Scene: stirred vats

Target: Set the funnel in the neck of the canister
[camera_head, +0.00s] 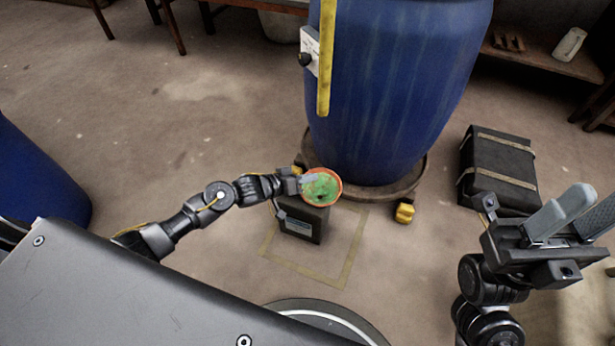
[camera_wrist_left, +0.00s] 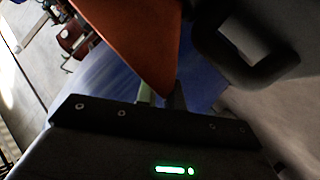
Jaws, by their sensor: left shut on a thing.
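The orange funnel (camera_head: 323,190), green inside its bowl, is above the dark canister (camera_head: 303,222) in the head view. My left gripper (camera_head: 308,181) is shut on the funnel at its left side. In the left wrist view the funnel (camera_wrist_left: 140,40) tapers downward beside the canister's handle (camera_wrist_left: 250,50). The funnel's lower end is hidden behind my gripper, and its bowl covers the canister's neck in the head view. I cannot tell whether the spout is in the neck. My right gripper (camera_head: 575,215) is off to the right, open and empty.
A large blue vat (camera_head: 395,90) stands on a round wheeled dolly (camera_head: 415,165) just behind the canister. A yellow-taped square (camera_head: 343,270) marks the floor around the canister. A black strapped case (camera_head: 497,165) lies at right. Another blue drum (camera_head: 40,180) is at left.

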